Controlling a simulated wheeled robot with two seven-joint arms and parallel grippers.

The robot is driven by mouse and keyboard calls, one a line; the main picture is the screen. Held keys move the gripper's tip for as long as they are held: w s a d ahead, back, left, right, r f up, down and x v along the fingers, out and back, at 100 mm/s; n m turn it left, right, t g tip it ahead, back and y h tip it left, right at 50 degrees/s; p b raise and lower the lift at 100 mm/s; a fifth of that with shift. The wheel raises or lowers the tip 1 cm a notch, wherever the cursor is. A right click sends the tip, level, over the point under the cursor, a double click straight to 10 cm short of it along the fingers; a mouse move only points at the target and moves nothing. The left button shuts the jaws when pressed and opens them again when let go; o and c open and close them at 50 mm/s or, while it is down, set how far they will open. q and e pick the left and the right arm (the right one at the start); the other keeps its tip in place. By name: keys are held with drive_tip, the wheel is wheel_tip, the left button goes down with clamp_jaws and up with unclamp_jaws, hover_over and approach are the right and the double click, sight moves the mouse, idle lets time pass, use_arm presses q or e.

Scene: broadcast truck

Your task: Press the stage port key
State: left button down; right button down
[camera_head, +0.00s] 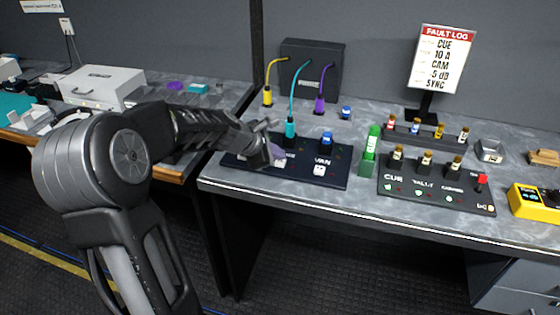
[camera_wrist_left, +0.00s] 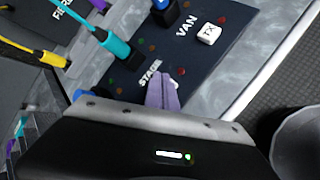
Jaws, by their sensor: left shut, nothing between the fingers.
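The dark port panel (camera_head: 335,178) lies on the grey bench, with STAGE and VAN labels. The white stage port key (camera_head: 281,163) is mostly hidden by my left gripper (camera_head: 276,153); only a sliver of it (camera_wrist_left: 175,83) shows in the left wrist view beside the fingertips. The gripper's purplish fingers (camera_wrist_left: 163,92) are shut and empty, their tips over or at the key; I cannot tell whether they touch. The white van key (camera_head: 319,170), marked TX, is to the right. A teal plug (camera_head: 291,128) stands at the stage port and a blue plug (camera_head: 326,139) at the van port.
A green upright block (camera_head: 370,148) stands right of the panel, then a second panel (camera_head: 437,193) with CUE and TALLY labels. A black box (camera_head: 312,65) with cables is behind. The fault log sign (camera_head: 442,60) stands at the back. A yellow device (camera_head: 530,202) is far right.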

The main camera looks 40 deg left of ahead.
sight(277, 163)
use_arm(q)
drive_tip(key=shift+f, duration=0.1)
drive_tip(key=shift+f+b, duration=0.35)
drive_tip(key=shift+b, duration=0.05)
drive_tip(key=shift+r+p, duration=0.4)
drive_tip(key=shift+p, duration=0.05)
idle(0.4)
wheel_tip(277, 163, up, 6)
drive_tip(key=p, duration=0.6)
idle(0.4)
